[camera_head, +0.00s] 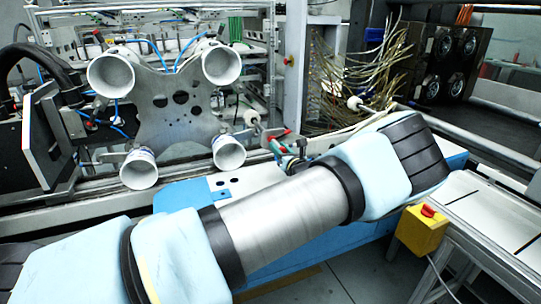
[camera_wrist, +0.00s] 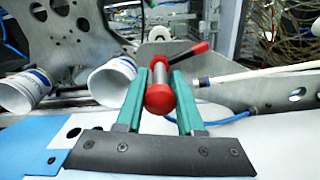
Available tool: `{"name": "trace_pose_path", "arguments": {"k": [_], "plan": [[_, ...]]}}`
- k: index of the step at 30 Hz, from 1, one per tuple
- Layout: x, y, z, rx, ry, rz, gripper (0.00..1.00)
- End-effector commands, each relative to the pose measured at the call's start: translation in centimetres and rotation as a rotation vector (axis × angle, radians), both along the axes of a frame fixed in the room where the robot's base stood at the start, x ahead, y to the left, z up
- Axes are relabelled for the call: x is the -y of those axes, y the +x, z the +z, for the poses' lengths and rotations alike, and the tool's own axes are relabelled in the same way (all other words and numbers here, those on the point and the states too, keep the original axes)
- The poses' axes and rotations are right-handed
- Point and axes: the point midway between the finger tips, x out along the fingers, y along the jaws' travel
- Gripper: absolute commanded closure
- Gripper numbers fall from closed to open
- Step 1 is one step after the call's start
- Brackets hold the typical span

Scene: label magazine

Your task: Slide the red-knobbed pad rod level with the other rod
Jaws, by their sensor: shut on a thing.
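The red knob (camera_wrist: 160,98) faces the wrist camera, on the near end of a short silver pad rod (camera_wrist: 158,73). My gripper (camera_wrist: 160,76) has its two green fingers on either side of this rod, just behind the knob, and is shut on it. In the head view my gripper (camera_head: 278,146) is small and partly hidden by my own wrist. A pale rod (camera_wrist: 255,73) with a dark end lies to the right, pointing toward the fingers. I cannot tell whether it is the other pad rod, or how the rods' ends compare.
A red lever with a black part (camera_wrist: 188,51) sits just behind the fingers. A grey plate carrying several white cups (camera_head: 180,105) stands to the left. Loose cables (camera_head: 355,75) hang behind at right. A blue panel (camera_head: 215,190) lies below. A yellow box with a red button (camera_head: 424,228) is at right.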

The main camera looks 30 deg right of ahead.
Motion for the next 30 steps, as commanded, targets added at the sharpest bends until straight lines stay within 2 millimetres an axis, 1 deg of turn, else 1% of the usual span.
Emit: {"name": "trace_pose_path", "arguments": {"k": [3, 10, 11, 18, 26, 30], "plan": [[0.6, 0.0, 0.0, -0.002, -0.001, -0.001, 1.00], [0.6, 0.0, 0.1, -0.003, 0.000, 0.000, 1.00], [0.6, 0.0, 0.1, -0.003, 0.000, 0.000, 0.61], [0.5, 0.0, 0.0, -0.002, 0.000, -0.001, 0.34], [0.5, -0.1, 0.0, -0.002, 0.000, 0.000, 0.33], [0.4, -1.2, -0.2, -0.002, 0.000, 0.000, 0.33]]}}
